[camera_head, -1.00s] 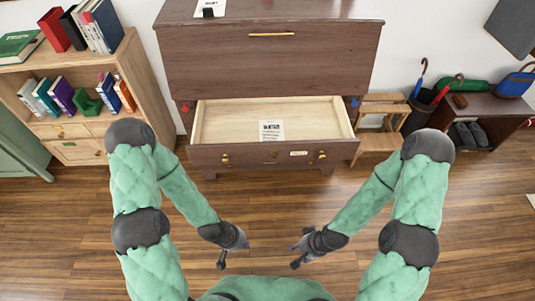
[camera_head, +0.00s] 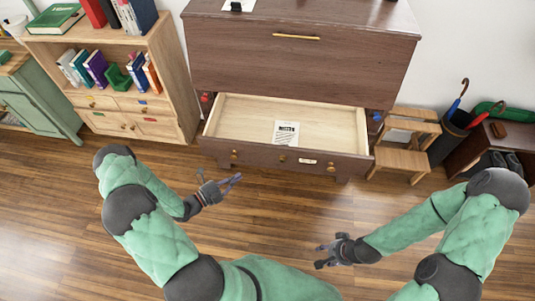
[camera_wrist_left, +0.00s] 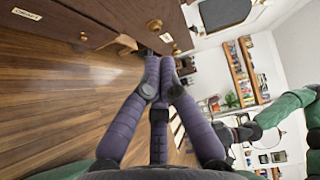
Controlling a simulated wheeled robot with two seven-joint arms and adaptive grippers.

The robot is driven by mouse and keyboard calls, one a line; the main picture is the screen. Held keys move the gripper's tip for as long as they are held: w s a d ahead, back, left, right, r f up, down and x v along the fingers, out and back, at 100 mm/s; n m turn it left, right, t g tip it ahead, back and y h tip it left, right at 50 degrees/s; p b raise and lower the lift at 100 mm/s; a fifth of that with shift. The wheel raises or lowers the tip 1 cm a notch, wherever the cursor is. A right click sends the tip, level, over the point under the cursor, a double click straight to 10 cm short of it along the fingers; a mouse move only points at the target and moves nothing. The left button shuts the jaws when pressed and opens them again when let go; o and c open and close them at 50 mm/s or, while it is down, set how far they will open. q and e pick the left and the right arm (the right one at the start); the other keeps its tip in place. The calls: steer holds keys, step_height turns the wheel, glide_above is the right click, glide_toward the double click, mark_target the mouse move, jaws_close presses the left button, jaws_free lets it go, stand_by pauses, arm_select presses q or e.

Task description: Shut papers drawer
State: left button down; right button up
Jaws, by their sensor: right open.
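The brown drawer (camera_head: 240,154) low in the wooden cabinet (camera_head: 300,65) is pulled well out, with a printed sheet (camera_head: 286,134) on its pale floor. Its front has brass knobs and a small label (camera_head: 307,161), too small to read. My left gripper (camera_head: 234,181) is just in front of and below the drawer front, apart from it, on the left half. The left wrist view shows its purple fingers (camera_wrist_left: 160,62) close together and empty, near a brass knob (camera_wrist_left: 154,25); their opening is unclear. My right gripper (camera_head: 321,255) is open and empty over the floor.
A bookshelf (camera_head: 165,55) stands left of the cabinet. A wooden step stool (camera_head: 402,160) and an umbrella stand (camera_head: 450,138) stand to its right. The wooden floor (camera_head: 265,215) before the drawer is clear.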

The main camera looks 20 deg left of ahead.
arm_select(q)
steer(key=b, duration=0.3)
glide_toward(267, 151)
steer(key=shift+m, duration=0.4)
steer(key=x, duration=0.4)
steer(key=shift+w+d+f, duration=0.15)
steer(key=shift+w+d, duration=0.05)
steer(key=shift+d, duration=0.1)
steer(key=shift+w, duration=0.35)
